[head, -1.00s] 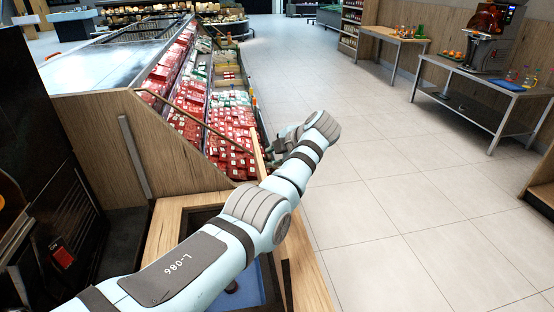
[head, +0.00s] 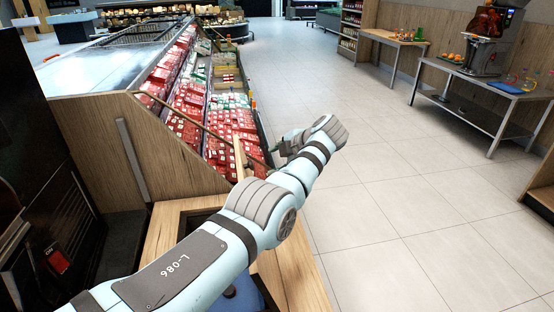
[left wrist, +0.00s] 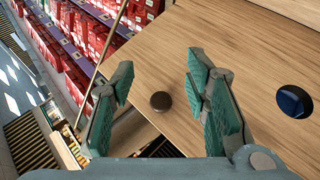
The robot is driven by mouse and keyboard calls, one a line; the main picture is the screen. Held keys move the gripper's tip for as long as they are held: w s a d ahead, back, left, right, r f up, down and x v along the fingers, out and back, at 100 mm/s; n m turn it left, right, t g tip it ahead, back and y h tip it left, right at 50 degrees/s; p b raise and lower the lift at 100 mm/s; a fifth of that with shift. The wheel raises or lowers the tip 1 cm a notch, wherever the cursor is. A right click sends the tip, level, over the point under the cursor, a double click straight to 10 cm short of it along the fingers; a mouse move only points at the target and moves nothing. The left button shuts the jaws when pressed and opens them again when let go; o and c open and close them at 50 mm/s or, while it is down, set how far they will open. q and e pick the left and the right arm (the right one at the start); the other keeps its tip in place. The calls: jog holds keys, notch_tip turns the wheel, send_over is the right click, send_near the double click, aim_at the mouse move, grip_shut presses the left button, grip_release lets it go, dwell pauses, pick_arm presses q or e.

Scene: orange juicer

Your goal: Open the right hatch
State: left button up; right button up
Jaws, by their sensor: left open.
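My left gripper (head: 283,147) is mostly hidden behind my left wrist in the head view. In the left wrist view the left gripper (left wrist: 160,76) is open, with green-padded fingers spread and nothing between the pads. A dark round knob (left wrist: 160,101) on a light wooden panel (left wrist: 215,32) shows between the fingers. It looks a little beyond them, and I see no contact. A round hole (left wrist: 294,101) with blue inside is in the panel to the right. I cannot tell whether this panel is the right hatch. My right gripper is in neither view.
A wood-sided display case (head: 150,160) with red packages (head: 190,100) stands beside my left arm. A wooden-edged counter (head: 292,272) lies below it. A juicer (head: 484,45) stands on a table (head: 515,86) at the far right. The tiled floor (head: 400,200) between is clear.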

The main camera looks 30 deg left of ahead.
pick_arm(q)
jog(key=v, duration=1.2)
